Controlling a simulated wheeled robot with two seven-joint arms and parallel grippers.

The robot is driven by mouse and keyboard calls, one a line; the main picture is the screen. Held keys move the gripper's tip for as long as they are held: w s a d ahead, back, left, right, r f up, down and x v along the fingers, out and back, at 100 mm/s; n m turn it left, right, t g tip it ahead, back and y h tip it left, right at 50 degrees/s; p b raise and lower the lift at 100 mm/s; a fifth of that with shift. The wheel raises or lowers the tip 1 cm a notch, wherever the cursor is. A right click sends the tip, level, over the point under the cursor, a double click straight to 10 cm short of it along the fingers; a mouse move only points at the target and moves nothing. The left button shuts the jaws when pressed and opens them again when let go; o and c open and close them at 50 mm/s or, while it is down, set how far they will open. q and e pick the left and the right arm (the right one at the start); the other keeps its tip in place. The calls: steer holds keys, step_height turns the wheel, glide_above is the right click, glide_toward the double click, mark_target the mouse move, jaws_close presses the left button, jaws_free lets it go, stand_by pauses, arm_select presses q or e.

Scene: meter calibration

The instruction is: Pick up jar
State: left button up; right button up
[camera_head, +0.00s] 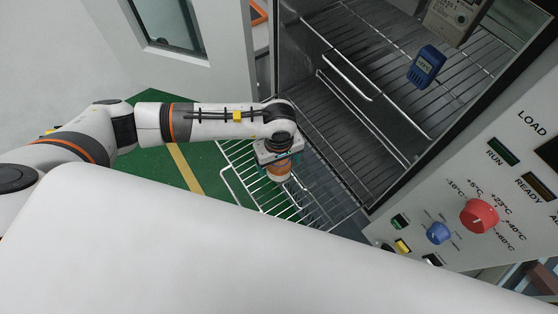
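My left arm comes in from the left, and its gripper (279,166) points down over the pulled-out wire shelf. A small orange and white object, which looks like the jar (279,174), shows right at the gripper's fingers. The gripper's body hides the jar's upper part. I cannot tell whether the fingers are closed on the jar or only around it, nor whether the jar rests on the shelf. My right gripper is not in view.
The wire shelf (239,184) sticks out of an open chamber with more wire racks (365,45). A blue meter (427,66) stands on the upper rack near a grey box (452,18). A control panel with a red knob (479,216) and blue knob (438,233) is at right.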

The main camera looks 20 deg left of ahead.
arm_select(q)
steer(key=c, duration=1.3)
